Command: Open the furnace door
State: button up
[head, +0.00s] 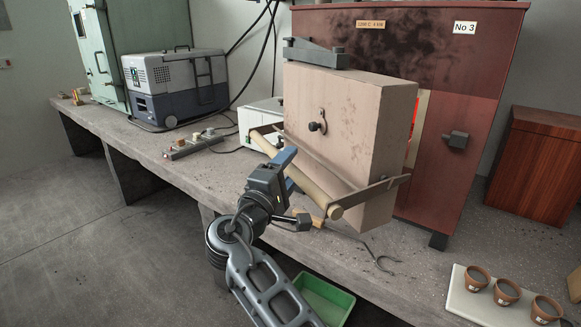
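The furnace (460,110) is a dark red cabinet marked "No 3" at the back right of the bench. Its thick pale door block (335,115) stands partly open, swung out from the right, with an orange glow in the gap behind its right edge. A hinge piece sits at its top left. A long tan bar handle (318,195) crosses the door's lower front on metal brackets. My gripper (286,169) is at the bar's left half, its bluish fingers on either side of it, and looks shut on it. The contact is partly hidden.
A latch block (455,139) sits on the furnace's right front. Tongs (378,258) lie on the bench below the door. A pale tray (462,305) with small clay pots stands front right. A green bin (325,298) is below the bench edge. A grey-white cool box (175,85) stands left.

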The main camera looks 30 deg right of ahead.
jog(key=v, duration=0.7)
jog(key=shift+b, duration=0.35)
jog(key=shift+a+r, duration=0.1)
jog(key=shift+a, duration=0.05)
jog(key=s+a+p, duration=0.2)
jog(key=s+a, duration=0.4)
jog(key=shift+a+r, duration=0.2)
dwell(0.5)
jog(key=shift+c, duration=0.3)
